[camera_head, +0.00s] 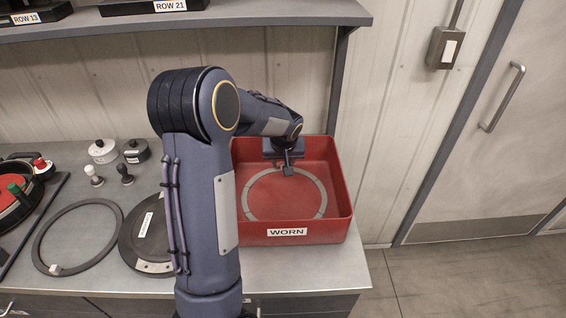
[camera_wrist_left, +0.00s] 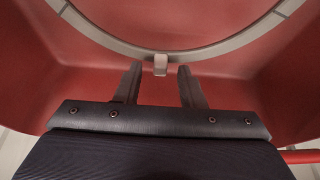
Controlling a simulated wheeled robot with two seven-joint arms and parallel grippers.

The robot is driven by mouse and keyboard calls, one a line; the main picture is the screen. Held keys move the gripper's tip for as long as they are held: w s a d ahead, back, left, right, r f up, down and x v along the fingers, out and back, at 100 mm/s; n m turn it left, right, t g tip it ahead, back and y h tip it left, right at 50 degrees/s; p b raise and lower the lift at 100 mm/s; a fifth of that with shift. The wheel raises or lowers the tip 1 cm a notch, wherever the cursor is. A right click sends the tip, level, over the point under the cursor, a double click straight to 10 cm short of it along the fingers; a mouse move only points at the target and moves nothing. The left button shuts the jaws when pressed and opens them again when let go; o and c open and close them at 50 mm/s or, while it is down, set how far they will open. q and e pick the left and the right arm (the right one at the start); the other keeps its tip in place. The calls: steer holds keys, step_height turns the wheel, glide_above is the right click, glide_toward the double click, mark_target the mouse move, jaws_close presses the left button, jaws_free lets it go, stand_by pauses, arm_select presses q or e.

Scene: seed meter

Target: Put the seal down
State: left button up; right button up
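The pale grey ring seal (camera_head: 323,195) lies flat, as far as I can tell, on the floor of the red bin (camera_head: 335,225) labelled WORN. In the left wrist view the near arc of the seal (camera_wrist_left: 105,40) crosses the top, with a small pale tab (camera_wrist_left: 160,65) on it. My left gripper (camera_head: 288,168) reaches down into the bin at the seal's far side. Its two fingers (camera_wrist_left: 159,76) are apart, with the tab in line with the gap and clear space on both sides. My right gripper is in neither view.
Left of the bin, a dark disc (camera_head: 140,235) is partly hidden by my arm. A dark grey ring (camera_head: 45,230) lies beside it. Small knobs (camera_head: 94,176) and lidded pots (camera_head: 103,151) stand behind. A shelf (camera_head: 250,17) overhangs the bench.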

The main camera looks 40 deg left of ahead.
arm_select(q)
steer(key=v, duration=1)
steer(key=s+d+m+t+h, duration=0.1)
steer(key=s+d+m+h, duration=0.2)
steer(key=s+d, duration=0.6)
steer(key=s+d+m+t+h, duration=0.1)
steer(key=s+d+m+h, duration=0.2)
steer(key=s+d, duration=0.7)
steer(key=s, duration=0.5)
steer(key=shift+s+h+b, duration=0.25)
steer(key=shift+h+b, duration=0.05)
steer(key=shift+b, duration=0.05)
